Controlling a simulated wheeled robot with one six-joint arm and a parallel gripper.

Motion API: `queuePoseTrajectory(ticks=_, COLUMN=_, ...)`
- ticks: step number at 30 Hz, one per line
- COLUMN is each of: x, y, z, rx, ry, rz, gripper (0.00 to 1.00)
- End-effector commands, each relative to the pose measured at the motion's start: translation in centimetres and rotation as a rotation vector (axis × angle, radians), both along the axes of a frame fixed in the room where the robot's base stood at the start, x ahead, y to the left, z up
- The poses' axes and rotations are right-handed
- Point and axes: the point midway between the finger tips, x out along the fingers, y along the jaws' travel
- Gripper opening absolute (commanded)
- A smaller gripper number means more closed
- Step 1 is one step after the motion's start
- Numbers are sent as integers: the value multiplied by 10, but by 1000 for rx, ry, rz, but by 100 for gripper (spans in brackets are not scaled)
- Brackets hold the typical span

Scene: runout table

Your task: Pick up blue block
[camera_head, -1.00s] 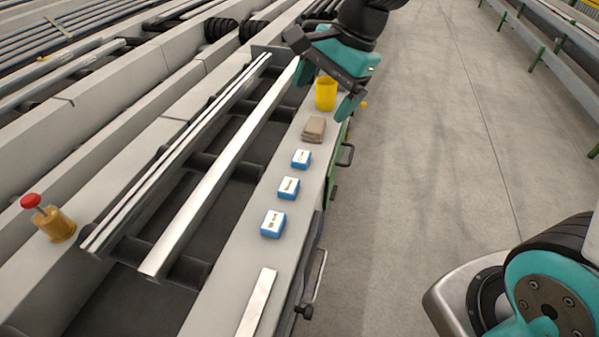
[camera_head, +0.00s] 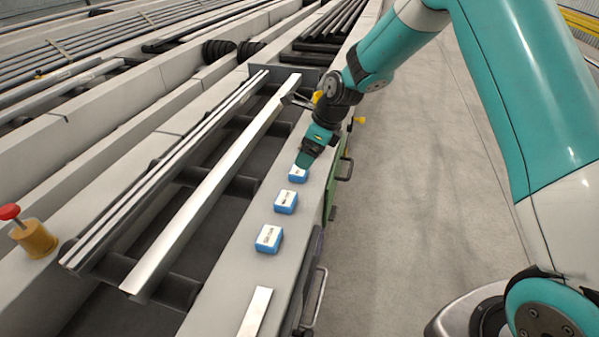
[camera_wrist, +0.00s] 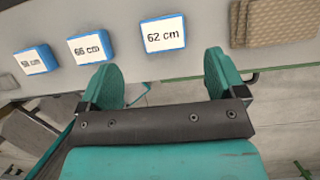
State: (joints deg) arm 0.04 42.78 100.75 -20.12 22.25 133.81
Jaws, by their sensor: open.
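Three blue blocks with white labelled tops sit in a row on the grey ledge. In the head view the nearest block (camera_head: 269,238) and the middle block (camera_head: 286,201) are clear, and the farthest block (camera_head: 298,174) is partly hidden by my gripper (camera_head: 307,158). In the wrist view the blocks read "62 cm" (camera_wrist: 164,34), "66 cm" (camera_wrist: 91,47) and a smaller, blurred label, perhaps "58 cm" (camera_wrist: 36,60). My gripper (camera_wrist: 165,75) is open and empty. Its fingers are apart, with the "62 cm" block beyond and between the tips, not touching as far as I can tell.
A brown folded cloth or pad (camera_wrist: 272,22) lies beside the "62 cm" block. A metal strip (camera_head: 255,312) lies on the near ledge. Long metal bars (camera_head: 205,195) run along the left. Open floor (camera_head: 430,200) lies to the right.

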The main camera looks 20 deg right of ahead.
Motion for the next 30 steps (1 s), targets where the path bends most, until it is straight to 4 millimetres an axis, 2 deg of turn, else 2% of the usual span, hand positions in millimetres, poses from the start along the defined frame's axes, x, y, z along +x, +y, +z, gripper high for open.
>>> queuePoseTrajectory(ticks=8, x=5, y=7, z=-21, rx=-1, ry=1, rz=2, gripper=89)
queuePoseTrajectory(ticks=16, x=15, y=16, z=-59, rx=-1, ry=1, rz=2, gripper=89)
queuePoseTrajectory(ticks=25, x=16, y=18, z=-64, rx=-1, ry=-1, rz=1, gripper=89)
queuePoseTrajectory(ticks=26, x=16, y=18, z=-64, rx=-1, ry=-1, rz=1, gripper=85)
queuePoseTrajectory(ticks=30, x=16, y=18, z=-64, rx=-1, ry=-1, rz=1, gripper=53)
